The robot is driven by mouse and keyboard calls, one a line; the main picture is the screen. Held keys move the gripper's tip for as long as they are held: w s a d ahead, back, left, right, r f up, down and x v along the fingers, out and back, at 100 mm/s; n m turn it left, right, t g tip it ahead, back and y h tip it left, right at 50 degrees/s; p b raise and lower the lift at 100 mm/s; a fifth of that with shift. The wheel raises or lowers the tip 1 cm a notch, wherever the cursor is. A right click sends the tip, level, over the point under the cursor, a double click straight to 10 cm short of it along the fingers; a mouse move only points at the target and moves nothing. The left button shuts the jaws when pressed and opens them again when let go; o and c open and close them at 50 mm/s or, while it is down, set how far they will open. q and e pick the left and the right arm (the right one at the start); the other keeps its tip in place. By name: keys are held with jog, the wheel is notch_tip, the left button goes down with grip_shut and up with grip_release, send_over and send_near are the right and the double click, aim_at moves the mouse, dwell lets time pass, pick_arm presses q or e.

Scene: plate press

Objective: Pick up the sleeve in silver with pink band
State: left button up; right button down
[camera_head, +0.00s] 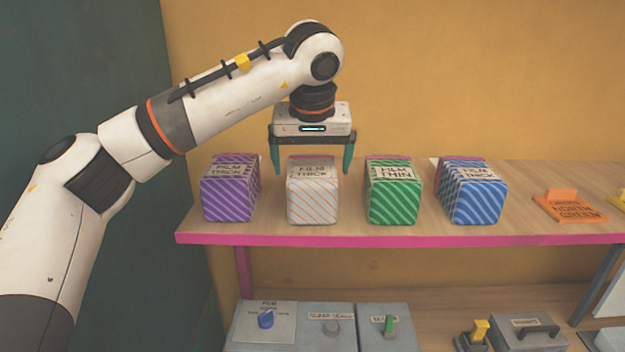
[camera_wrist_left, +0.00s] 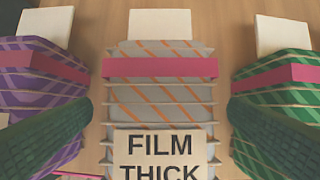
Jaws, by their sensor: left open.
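The silver sleeve (camera_head: 312,200) has orange diagonal stripes and a label reading "FILM THICK". It stands on the wooden shelf between a purple and a green sleeve. In the left wrist view the silver sleeve (camera_wrist_left: 160,95) is centred, with a pink band (camera_wrist_left: 160,67) across it. My left gripper (camera_head: 312,172) is open above and around the top of this sleeve, its teal fingers on either side. In the wrist view the fingers overlap the purple and green sleeves in the picture; contact cannot be told. My right gripper is not in view.
The purple sleeve (camera_head: 229,194) stands left, the green sleeve (camera_head: 393,196) and the blue sleeve (camera_head: 473,195) right. An orange tag block (camera_head: 568,207) lies further right. The shelf has a pink front edge (camera_head: 400,241). Grey boxes with knobs stand on the lower shelf.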

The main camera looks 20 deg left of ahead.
pick_arm(q)
jog(key=shift+p+x, duration=0.55)
jog(key=shift+x, duration=0.55)
jog(key=shift+w+f, duration=0.1)
jog(key=shift+f, duration=0.45)
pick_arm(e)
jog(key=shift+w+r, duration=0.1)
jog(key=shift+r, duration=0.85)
pick_arm(q)
jog(key=shift+f, duration=0.25)
